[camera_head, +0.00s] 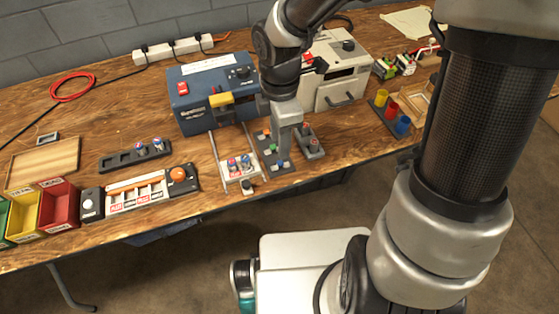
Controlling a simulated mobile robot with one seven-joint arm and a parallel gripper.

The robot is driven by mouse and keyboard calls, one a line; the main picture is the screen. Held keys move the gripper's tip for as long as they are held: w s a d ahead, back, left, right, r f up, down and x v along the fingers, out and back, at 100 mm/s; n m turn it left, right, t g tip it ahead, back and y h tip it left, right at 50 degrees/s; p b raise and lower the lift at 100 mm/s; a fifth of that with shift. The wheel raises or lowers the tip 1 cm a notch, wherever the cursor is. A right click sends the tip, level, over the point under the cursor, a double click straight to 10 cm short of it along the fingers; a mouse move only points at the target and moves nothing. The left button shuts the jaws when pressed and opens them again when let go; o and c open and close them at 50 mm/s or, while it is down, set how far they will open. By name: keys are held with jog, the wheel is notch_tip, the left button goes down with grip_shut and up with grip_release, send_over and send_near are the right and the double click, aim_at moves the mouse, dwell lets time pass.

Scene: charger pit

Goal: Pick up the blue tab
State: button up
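The blue tab (281,164) looks like a small blue piece near the front edge of a dark pad (268,166). A green piece (271,149) and an orange piece (262,133) sit farther back on the same pad. My gripper (285,156) points down over the pad, its tip close above and behind the blue tab. Whether it touches the tab cannot be told. The gripper body hides part of the pad's right side. The fingers are seen edge-on and too small to show a gap.
Left of the pad is a light tray (222,152) with battery-like cells. A grey holder (311,150) stands close on the right. A blue charger box (195,103) and a white box (350,78) stand behind. Coloured cups (392,108) are farther right.

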aim_at(278, 164)
jog(key=f+b, duration=0.1)
jog(key=f, duration=0.1)
jog(key=f+b, duration=0.1)
jog(key=f, duration=0.2)
jog(key=f+b, duration=0.1)
jog(key=f, duration=0.2)
jog(key=shift+a+b, duration=0.25)
jog(key=shift+b, duration=0.1)
grip_shut()
